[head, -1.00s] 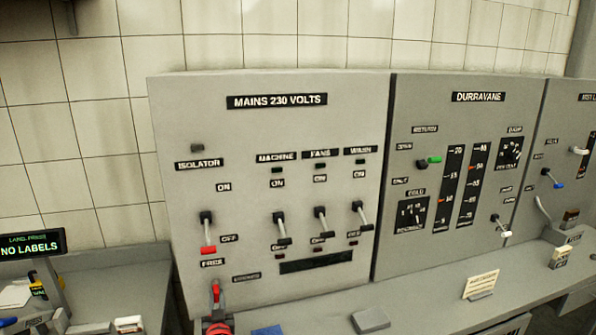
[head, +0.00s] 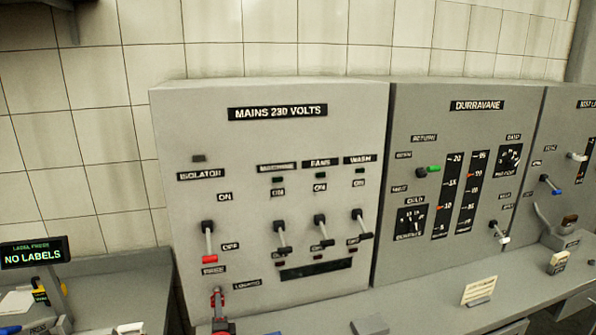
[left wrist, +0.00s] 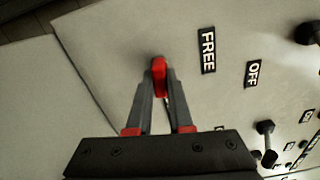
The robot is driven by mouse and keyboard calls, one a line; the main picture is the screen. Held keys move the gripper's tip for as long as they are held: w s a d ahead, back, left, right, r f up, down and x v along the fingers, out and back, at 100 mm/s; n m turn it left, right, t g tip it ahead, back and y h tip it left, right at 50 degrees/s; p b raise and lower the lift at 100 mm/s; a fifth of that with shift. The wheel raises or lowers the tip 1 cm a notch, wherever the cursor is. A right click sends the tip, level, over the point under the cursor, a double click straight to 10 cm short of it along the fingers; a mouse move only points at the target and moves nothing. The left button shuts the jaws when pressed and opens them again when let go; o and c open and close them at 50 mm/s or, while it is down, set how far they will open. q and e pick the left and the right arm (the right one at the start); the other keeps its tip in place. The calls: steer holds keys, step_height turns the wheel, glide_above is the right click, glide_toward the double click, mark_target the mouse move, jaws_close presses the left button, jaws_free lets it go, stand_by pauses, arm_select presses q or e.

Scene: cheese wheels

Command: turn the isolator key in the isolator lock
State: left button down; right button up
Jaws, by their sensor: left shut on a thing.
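My left gripper (head: 218,300) shows at the bottom of the head view, in front of the lower left of the mains panel. In the left wrist view its two fingers close on the red isolator key (left wrist: 159,68) against the grey panel face. The isolator lock is hidden behind the key and fingers, below the FREE label (left wrist: 208,50); I cannot tell how deep the key sits. My right gripper is not in view.
The mains panel (head: 265,150) also carries several black-handled levers (head: 322,230), all down, to the right. The Durravane panel (head: 415,110) adjoins it. A NO LABELS display (head: 34,252) stands at the left. A grey counter (head: 425,297) runs below the panels.

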arm_select(q)
steer(key=c, duration=0.7)
jaws_free()
steer(key=shift+c, duration=0.2)
steer(key=shift+s, duration=0.1)
steer(key=b+v, duration=0.1)
steer(key=v, duration=1.6)
steer(key=shift+s+r, duration=0.1)
steer(key=shift+s, duration=0.05)
